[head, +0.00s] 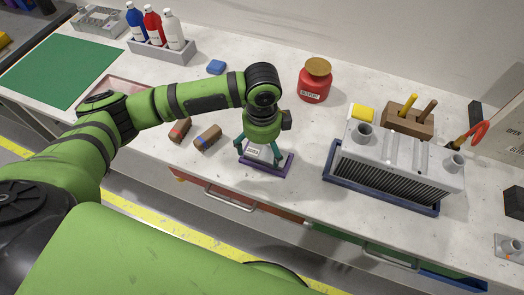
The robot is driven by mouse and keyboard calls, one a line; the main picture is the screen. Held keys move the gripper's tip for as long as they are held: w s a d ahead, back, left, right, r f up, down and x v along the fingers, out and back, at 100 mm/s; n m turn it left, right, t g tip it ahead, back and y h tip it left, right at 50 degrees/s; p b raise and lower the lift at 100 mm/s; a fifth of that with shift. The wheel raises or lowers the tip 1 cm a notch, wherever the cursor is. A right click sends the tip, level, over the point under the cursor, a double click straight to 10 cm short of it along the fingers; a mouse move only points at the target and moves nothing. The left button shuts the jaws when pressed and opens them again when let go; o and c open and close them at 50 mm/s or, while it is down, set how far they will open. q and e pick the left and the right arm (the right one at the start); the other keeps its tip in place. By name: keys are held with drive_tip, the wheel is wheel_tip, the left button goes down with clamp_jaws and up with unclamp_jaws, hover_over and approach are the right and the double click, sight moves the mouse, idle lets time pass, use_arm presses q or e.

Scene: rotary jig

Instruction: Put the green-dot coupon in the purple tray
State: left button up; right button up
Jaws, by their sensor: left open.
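The purple tray (270,169) lies near the front edge of the bench, below my left gripper. My left gripper (259,150) points down over the tray with its fingers apart. A small pale piece with a label (252,153) shows between the fingers, in or just above the tray; I cannot tell whether it touches them. I see no green dot on any piece, so I cannot tell which is the green-dot coupon. My right gripper is not in view.
Two brown blocks (207,137) lie left of the tray. A finned metal unit in a blue tray (385,188) stands to the right. A green mat (62,68) lies far left.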

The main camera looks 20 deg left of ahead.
sight(262, 155)
use_arm(q)
wheel_tip(262, 155, up, 10)
drive_tip(key=b, duration=0.1)
drive_tip(key=shift+f, duration=0.2)
idle(0.4)
